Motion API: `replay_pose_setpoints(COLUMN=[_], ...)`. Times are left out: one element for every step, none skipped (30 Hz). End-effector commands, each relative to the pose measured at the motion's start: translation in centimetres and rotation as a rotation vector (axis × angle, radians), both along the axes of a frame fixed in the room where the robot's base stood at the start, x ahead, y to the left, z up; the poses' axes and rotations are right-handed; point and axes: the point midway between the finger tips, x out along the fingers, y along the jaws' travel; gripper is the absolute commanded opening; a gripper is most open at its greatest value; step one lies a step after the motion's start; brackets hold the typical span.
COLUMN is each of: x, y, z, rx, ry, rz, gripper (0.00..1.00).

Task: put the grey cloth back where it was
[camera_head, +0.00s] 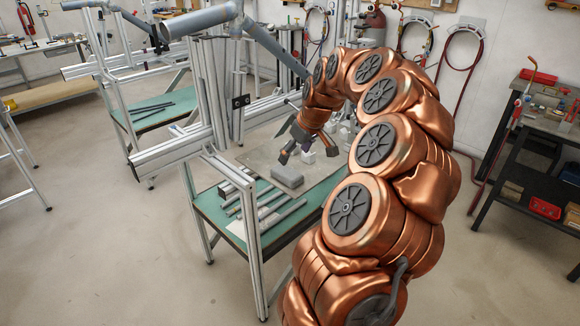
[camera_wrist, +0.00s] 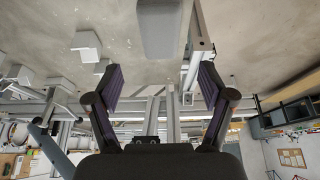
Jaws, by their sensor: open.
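The grey cloth (camera_head: 288,176) appears as a thick, folded, block-like bundle on the worktable, just below my gripper in the head view. In the wrist view a grey block that looks like the same cloth (camera_wrist: 162,28) lies at the top centre, beyond the fingertips. My gripper (camera_head: 308,152) is open and empty, with its two fingers spread apart. It also shows in the wrist view (camera_wrist: 160,80), with a clear gap between the fingers and the cloth. My arm hides part of the table's right side.
Several metal bars (camera_head: 262,205) lie at the near left of the green-edged table (camera_head: 207,208). An aluminium frame post (camera_head: 247,225) rises at its left edge. Small white blocks (camera_wrist: 87,45) lie beside the cloth. A tool bench (camera_head: 545,135) stands at right.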

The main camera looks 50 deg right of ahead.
Motion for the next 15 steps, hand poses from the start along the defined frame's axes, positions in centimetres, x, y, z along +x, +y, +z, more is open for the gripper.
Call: replay_pose_setpoints(x=[-0.3, -0.4, -0.7, -0.8, -0.9, -1.0, -1.1, -1.2, -1.2, -1.3, -1.3, -1.3, -1.3, -1.3, -1.3], y=[0.0, 0.0, 0.1, 0.1, 0.1, 0.1, 0.0, 0.0, 0.0, 0.0, 0.0, 0.1, 0.1, 0.1, 0.3], z=[0.7, 1.1, 1.5, 1.8, 2.1, 2.4, 2.6, 2.7, 2.8, 2.9, 3.0, 3.0, 3.0, 3.0, 3.0], rx=[-0.003, -0.001, 0.0, 0.0, 0.0, -0.001, -0.001, -0.001, -0.001, 0.0, 0.0, 0.0, 0.0, 0.001, 0.001], ry=[-0.004, -0.003, -0.001, -0.001, -0.002, -0.002, -0.002, -0.002, -0.002, -0.002, -0.001, -0.001, -0.001, 0.0, 0.0], rz=[0.0, 0.001, 0.001, 0.001, 0.001, 0.001, 0.001, 0.001, 0.0, 0.0, 0.0, 0.0, 0.0, 0.0, 0.003], gripper=[0.81, 0.81, 0.81, 0.81, 0.81, 0.81, 0.81, 0.81, 0.81, 0.81, 0.81, 0.81, 0.81, 0.81, 0.81])
